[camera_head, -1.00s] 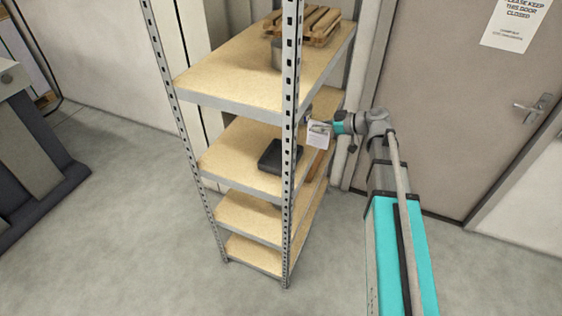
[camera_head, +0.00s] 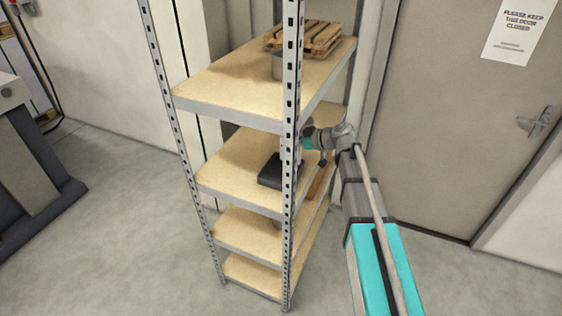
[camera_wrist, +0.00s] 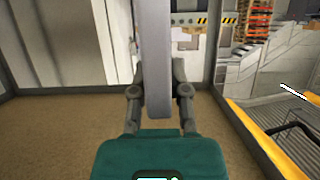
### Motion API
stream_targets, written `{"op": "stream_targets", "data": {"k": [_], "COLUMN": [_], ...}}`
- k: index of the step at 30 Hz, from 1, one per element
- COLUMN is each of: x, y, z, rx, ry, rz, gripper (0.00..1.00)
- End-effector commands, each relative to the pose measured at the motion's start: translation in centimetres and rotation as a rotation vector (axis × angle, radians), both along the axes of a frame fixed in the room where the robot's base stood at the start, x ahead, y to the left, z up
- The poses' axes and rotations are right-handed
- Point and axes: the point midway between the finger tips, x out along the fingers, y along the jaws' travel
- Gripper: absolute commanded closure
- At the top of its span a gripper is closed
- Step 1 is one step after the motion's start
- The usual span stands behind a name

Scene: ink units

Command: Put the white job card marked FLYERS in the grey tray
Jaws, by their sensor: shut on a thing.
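My gripper (camera_wrist: 158,98) is shut on the white job card (camera_wrist: 157,55), which shows nearly edge-on and grey as an upright slab between the two fingers in the wrist view. Its print cannot be read. In the head view my gripper is at the middle shelf, mostly hidden behind the front upright, and I cannot make out the card there. A dark grey tray (camera_head: 272,176) lies on the middle shelf, left of the upright and of my gripper. Its inside is hard to see.
The metal rack has tan shelves (camera_head: 235,165) and a perforated front upright (camera_head: 289,150) close to my arm. The top shelf (camera_head: 225,85) overhangs the middle one and bears a wooden pallet (camera_head: 310,37) and a grey container (camera_head: 277,66). A door (camera_head: 440,130) stands at right.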

Motion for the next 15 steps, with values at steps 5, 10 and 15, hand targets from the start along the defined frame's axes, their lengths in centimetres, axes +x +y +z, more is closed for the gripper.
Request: {"op": "stream_targets", "data": {"k": [5, 10, 15], "x": [0.7, 1.1, 1.2], "y": [1.4, 2.2, 2.5], "z": [-2.3, -3.3, -3.4], "rx": [0.0, 0.0, 0.0], "ry": [0.0, -0.001, 0.0], "rz": [-0.001, 0.0, -0.001], "gripper": [1.0, 1.0, 1.0]}}
